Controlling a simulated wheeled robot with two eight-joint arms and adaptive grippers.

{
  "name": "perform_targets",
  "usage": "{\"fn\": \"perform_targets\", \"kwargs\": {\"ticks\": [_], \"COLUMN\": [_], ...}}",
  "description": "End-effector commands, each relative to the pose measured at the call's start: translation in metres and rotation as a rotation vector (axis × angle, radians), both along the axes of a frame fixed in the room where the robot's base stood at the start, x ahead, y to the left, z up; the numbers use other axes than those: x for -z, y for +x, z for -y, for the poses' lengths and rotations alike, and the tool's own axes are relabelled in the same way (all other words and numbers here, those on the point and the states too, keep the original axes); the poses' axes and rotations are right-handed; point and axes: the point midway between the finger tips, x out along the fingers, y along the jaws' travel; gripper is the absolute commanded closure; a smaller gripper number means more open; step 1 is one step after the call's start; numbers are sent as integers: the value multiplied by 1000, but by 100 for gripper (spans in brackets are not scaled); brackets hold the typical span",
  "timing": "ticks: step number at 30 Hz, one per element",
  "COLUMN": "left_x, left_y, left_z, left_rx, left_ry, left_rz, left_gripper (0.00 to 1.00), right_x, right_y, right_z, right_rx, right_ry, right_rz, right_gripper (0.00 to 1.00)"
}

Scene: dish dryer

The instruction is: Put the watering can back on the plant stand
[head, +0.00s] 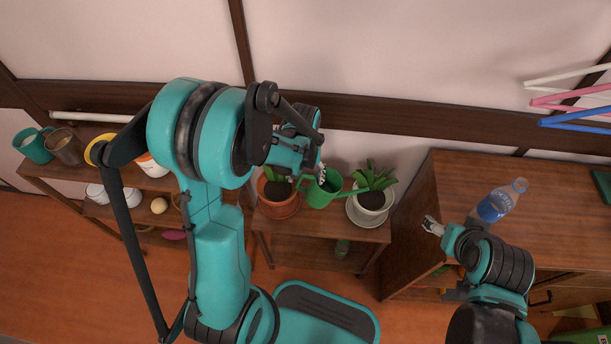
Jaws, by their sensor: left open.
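The green watering can (322,196) stands on the wooden plant stand (320,225), between two potted plants. Its spout points right, toward the plant in the white pot (370,207). My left gripper (311,178) is open at the can's upper left side, and its arm hides part of that area. I cannot tell whether the fingers touch the can. My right gripper (433,226) is by the left edge of the wooden cabinet, away from the can. It is too small to tell whether it is open or shut.
A terracotta-potted plant (278,208) stands left of the can, close to my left gripper. A shelf (75,185) with cups and bowls is at the left. A water bottle (500,202) stands on the cabinet (470,172) at the right. Coloured rods (575,100) show at the upper right.

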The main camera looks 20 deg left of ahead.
Motion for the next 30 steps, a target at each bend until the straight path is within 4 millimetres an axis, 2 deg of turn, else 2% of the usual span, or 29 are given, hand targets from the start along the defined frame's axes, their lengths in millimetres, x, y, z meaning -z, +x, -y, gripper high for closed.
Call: {"fn": "perform_targets", "kwargs": {"ticks": [1,12,15,20,25,30], "left_x": [-13,-97,-111,-124,-149,-187], "left_y": [0,0,0,0,-13,-41], "left_z": [0,-2,-2,-2,2,8], "left_rx": [0,0,0,2,34,106], "left_ry": [0,0,0,0,8,29], "left_rz": [0,0,0,4,78,245], "left_gripper": [34,34,34,34,34,34], "right_x": [-11,-46,-51,-55,-55,-54], "right_y": [0,0,0,0,0,0], "right_z": [0,0,0,0,0,0], "right_rx": [0,0,0,0,0,0], "right_ry": [0,0,0,0,0,0], "right_rz": [0,0,0,0,0,0], "right_gripper": [29,29,29,29,29,29]}}
